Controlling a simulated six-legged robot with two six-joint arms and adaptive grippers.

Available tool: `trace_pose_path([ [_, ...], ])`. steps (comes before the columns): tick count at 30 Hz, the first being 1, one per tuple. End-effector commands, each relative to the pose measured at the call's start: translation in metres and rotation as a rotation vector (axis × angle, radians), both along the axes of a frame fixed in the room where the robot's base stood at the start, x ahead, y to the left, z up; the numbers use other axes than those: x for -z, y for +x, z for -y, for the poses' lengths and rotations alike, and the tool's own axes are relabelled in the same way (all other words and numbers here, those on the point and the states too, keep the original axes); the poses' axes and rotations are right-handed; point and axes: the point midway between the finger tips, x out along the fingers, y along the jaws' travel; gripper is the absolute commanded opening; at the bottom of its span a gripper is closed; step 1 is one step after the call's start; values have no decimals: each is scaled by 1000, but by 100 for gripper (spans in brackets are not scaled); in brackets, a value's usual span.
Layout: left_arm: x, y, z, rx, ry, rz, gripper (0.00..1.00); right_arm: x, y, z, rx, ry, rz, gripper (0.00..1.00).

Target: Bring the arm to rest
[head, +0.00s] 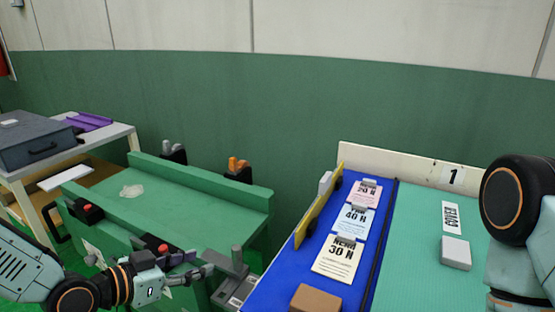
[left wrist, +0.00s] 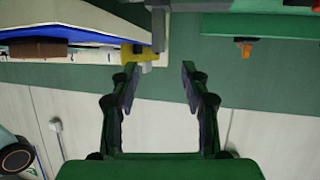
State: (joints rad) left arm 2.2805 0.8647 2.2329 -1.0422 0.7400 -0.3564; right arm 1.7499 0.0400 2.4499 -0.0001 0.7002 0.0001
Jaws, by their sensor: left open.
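My left arm enters the head view from the lower left, low and in front of the green bench. My left gripper (head: 192,268) is open, with nothing between its fingers. In the left wrist view the two fingers of my left gripper (left wrist: 160,68) stand apart, with the dark green wall between and beyond them. My right arm shows only as a dark round joint and a pale link at the right edge of the head view. My right gripper is out of the picture.
A green bench (head: 155,198) stands behind my left gripper, with a grey block (head: 237,262) just right of it. A blue board (head: 283,268) with clips, cards and a brown block (head: 316,299) lies right. A grey case (head: 37,144) sits on a table at left.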

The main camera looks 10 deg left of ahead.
Motion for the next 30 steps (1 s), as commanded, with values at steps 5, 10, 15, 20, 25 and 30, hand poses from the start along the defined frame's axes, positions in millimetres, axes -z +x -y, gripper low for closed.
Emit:
trace_pose_path([
  [5, 17, -5, -8, -171, -109, -178, 46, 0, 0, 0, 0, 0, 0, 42],
  [10, 64, -39, -4, -328, -134, -442, 46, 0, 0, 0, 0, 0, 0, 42],
  [15, 124, -105, 0, -488, -57, -726, 46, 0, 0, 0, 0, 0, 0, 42],
  [20, 166, -182, -2, -592, 89, -936, 46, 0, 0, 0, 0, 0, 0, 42],
  [25, 191, -250, -3, -589, 261, -1067, 46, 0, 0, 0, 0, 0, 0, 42],
  [30, 203, -284, 3, -518, 347, -1121, 46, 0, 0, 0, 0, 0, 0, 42],
])
